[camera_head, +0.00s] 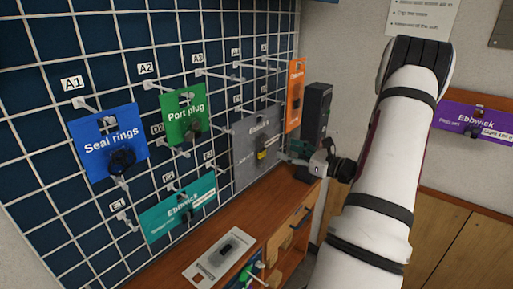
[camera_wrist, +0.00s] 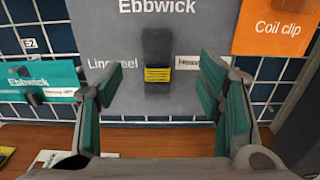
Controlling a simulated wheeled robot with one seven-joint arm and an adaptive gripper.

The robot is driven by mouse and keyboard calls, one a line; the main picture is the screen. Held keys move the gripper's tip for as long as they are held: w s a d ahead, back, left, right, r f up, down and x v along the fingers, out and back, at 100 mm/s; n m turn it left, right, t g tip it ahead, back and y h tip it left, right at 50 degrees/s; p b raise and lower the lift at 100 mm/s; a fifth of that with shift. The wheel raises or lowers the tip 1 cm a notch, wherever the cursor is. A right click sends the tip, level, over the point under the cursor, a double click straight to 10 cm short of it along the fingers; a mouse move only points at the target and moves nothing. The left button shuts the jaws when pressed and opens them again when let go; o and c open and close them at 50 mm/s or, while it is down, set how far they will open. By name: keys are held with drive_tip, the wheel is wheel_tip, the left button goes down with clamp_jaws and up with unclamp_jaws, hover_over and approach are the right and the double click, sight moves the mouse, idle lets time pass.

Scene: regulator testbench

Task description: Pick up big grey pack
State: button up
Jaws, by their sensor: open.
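The big grey pack (camera_head: 258,138) hangs on the wire grid wall, at the right part of the grid. In the wrist view the grey pack (camera_wrist: 119,45) fills the middle, with the word "Ebbwick" and a dark item with a yellow band (camera_wrist: 157,62) at its centre. My gripper (camera_head: 288,153) is at the right side of the pack in the head view. In the wrist view my gripper (camera_wrist: 152,100) is open, its green-padded fingers on either side of the pack's dark item. Nothing is between the fingers that I can see as gripped; contact cannot be told.
Blue "Seal rings" (camera_head: 100,143), green "Port plug" (camera_head: 184,112), teal "Ebbwick" (camera_head: 180,208) and orange (camera_head: 295,97) packs hang nearby. A dark upright device (camera_head: 316,112) stands right of the grid. The wooden bench (camera_head: 268,208) lies below, with a grey card (camera_head: 205,264).

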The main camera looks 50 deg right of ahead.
sight(265, 141)
drive_tip(key=w, duration=0.4)
drive_tip(key=shift+a, duration=0.2)
drive_tip(key=w, duration=0.1)
drive_tip(key=w+p, duration=0.1)
drive_tip(key=w, duration=0.2)
drive_tip(key=shift+w+a+r, duration=0.2)
drive_tip(key=shift+a+r, duration=0.05)
drive_tip(key=shift+a, duration=0.15)
drive_tip(key=shift+w, duration=0.45)
clamp_jaws()
